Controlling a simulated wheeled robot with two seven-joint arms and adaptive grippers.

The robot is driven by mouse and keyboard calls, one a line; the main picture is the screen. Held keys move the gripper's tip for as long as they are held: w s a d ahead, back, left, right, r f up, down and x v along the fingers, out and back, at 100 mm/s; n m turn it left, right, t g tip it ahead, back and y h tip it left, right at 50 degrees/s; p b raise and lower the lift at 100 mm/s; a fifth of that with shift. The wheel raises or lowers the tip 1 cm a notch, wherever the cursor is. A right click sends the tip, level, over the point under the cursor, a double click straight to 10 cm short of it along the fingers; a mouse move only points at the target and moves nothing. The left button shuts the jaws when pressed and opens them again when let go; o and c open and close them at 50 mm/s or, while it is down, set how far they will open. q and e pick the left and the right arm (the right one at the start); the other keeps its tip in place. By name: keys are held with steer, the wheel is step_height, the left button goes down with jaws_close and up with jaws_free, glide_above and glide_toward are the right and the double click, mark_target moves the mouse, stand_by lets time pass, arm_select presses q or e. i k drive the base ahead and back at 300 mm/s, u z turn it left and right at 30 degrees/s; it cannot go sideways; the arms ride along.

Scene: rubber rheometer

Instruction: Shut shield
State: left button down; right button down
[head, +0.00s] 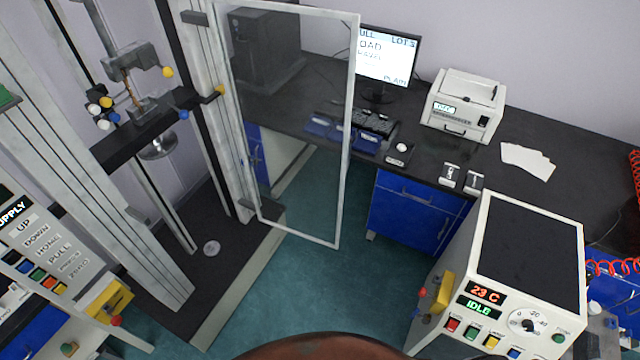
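The shield (347,130) is a clear panel in a white frame, hinged on the machine's right column (215,100). It stands swung open, out to the right of the test machine, so the machine's front is uncovered. A small yellow part (219,90) sits near the hinge side. Neither of my grippers shows in the head view.
The testing machine's dark base (235,245) is at left, with a control panel (40,245) in front. A white instrument box (530,260) stands at right. A dark bench (430,165) with monitor (385,55) and printer (462,104) runs behind. Green floor (300,290) is clear between them.

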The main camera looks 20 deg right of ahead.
mark_target(355, 18)
steer(key=z, duration=0.35)
steer(key=i, duration=0.85)
steer(key=u, duration=0.55)
steer(key=k, duration=0.1)
steer(key=z, duration=0.05)
